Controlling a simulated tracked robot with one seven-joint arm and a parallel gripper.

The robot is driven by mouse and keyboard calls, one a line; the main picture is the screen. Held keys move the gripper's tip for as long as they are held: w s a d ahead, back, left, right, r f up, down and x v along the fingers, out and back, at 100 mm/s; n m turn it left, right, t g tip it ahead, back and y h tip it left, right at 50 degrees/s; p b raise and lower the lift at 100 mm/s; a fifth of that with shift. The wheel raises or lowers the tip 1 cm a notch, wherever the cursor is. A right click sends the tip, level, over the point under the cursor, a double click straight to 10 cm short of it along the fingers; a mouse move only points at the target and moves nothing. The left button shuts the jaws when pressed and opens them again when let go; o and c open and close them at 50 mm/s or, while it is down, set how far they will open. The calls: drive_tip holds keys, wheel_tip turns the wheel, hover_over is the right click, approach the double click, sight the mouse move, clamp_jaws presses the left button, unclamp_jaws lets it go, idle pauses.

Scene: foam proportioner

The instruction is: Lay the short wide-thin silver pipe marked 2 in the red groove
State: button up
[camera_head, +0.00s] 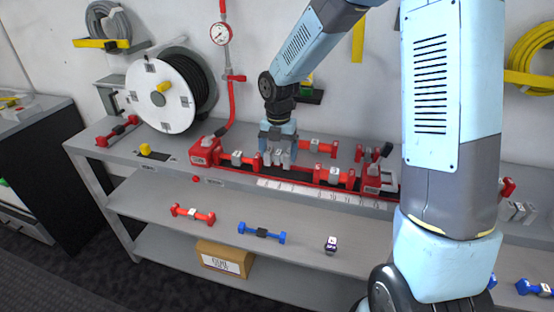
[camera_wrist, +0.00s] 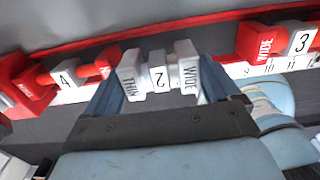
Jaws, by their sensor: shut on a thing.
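The short silver pipe (camera_wrist: 157,77) is marked 2, with a THIN block at its left end and a WIDE block at its right in the wrist view. My gripper (camera_wrist: 160,92) is shut on it, one finger near each end. In the head view my gripper (camera_head: 278,143) points down over the bench, with the silver pipe (camera_head: 278,157) below it. The red groove (camera_head: 292,183) runs along the bench under it. The pipe is over or in the gap between two red pipes; I cannot tell whether it touches the groove floor.
A red end block (camera_head: 205,152) closes the groove's left end. A red pipe (camera_head: 192,214) and blue pipe (camera_head: 262,233) lie on the lower shelf.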

sight(278, 152)
drive_tip(key=shift+w+f, duration=0.1)
drive_tip(key=shift+f, duration=1.5)
drive_tip(key=shift+f, duration=0.1)
drive_tip(key=o, duration=0.9)
drive_tip(key=shift+c, duration=0.2)
